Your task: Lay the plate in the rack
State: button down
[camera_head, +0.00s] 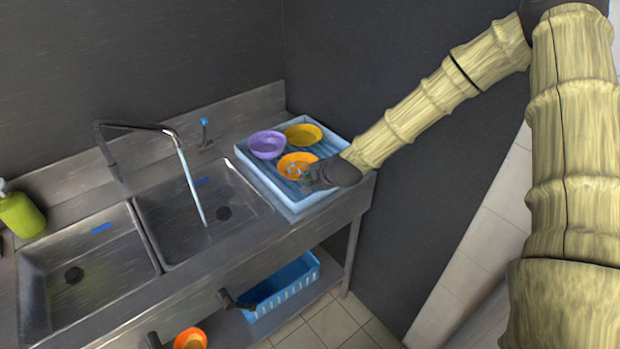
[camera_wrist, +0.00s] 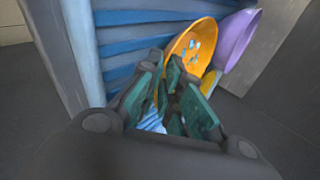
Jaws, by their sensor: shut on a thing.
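An orange plate (camera_head: 291,161) with blue marks is at the front of the light blue rack (camera_head: 262,184), right of the sinks. My gripper (camera_head: 308,178) is shut on the plate's near right edge. In the wrist view the fingers (camera_wrist: 170,85) close on the lower edge of the orange plate (camera_wrist: 192,42), and the rack's blue slats (camera_wrist: 135,45) lie beside and behind it. The plate is over the rack; I cannot tell whether it touches the slats. The fingers hide part of its near edge.
A purple bowl (camera_head: 267,144) and a yellow plate (camera_head: 304,133) stand in the rack behind the orange plate. A faucet (camera_head: 190,180) reaches over the right basin. A green bottle (camera_head: 20,214) is at far left. A blue basket (camera_head: 284,289) and an orange bowl (camera_head: 190,338) are below.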

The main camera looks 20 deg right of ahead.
jog(key=shift+s+f, duration=0.1)
jog(key=shift+f, duration=0.4)
jog(key=c, duration=1.9)
grip_release()
jog(key=shift+r, duration=0.1)
jog(key=shift+b+v, duration=1.6)
jog(key=shift+v, duration=4.35)
